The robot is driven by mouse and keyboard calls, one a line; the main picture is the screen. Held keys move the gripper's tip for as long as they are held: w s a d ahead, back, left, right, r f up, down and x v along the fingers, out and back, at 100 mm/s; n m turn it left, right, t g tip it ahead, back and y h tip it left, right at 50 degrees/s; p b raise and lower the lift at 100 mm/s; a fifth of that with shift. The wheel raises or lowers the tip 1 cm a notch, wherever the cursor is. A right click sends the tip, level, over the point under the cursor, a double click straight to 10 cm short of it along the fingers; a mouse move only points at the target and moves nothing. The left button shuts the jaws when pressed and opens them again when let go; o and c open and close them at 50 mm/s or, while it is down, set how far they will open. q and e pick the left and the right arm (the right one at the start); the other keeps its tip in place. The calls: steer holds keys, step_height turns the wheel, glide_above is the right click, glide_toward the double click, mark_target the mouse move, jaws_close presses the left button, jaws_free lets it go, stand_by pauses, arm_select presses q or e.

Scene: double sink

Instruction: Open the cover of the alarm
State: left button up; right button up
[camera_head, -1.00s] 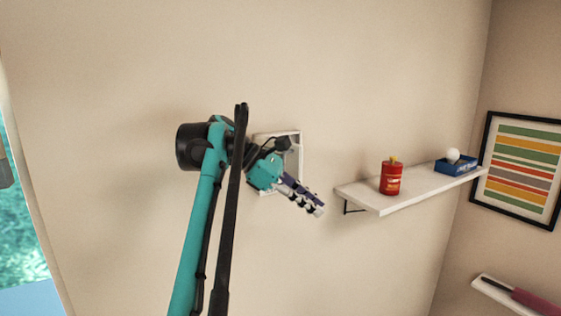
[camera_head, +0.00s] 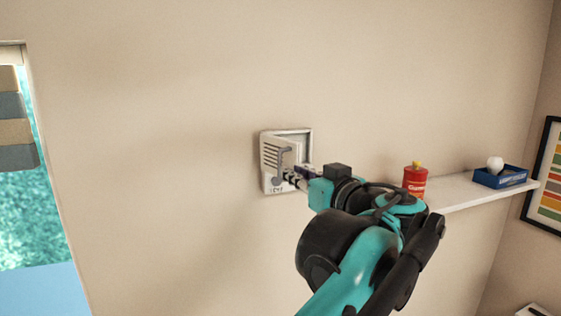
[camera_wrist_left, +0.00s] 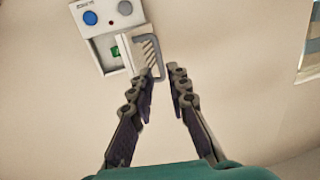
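The alarm (camera_head: 304,135) is a pale box on the wall, left of the shelf in the head view. In the left wrist view the alarm (camera_wrist_left: 104,15) has a blue and a grey knob and a recess with a green part. Its vented cover (camera_head: 270,156) stands ajar, angled out from the box. The cover (camera_wrist_left: 147,47) carries a grey bar handle (camera_wrist_left: 158,54). My left gripper (camera_head: 289,179) is at the cover, near the handle's end. In the wrist view its fingers (camera_wrist_left: 161,78) are apart; contact with the handle is unclear. My right gripper is out of view.
A white shelf (camera_head: 462,193) to the right holds a red can (camera_head: 415,181) and a blue box (camera_head: 499,178) with a white ball. A striped picture (camera_head: 547,185) hangs at the far right. A window (camera_head: 45,215) is at the left. The wall around the alarm is bare.

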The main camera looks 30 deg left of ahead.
mark_target(280, 160)
arm_select(q)
steer(key=shift+t, duration=0.3)
steer(key=x, duration=0.3)
steer(key=r+p+x, duration=0.1)
steer(key=x, duration=0.2)
steer(key=shift+a+r+p, duration=0.1)
steer(key=shift+a+p, duration=0.05)
steer(key=shift+p, duration=0.15)
steer(key=shift+w+a, duration=0.45)
steer(key=shift+a, duration=0.1)
jaws_close()
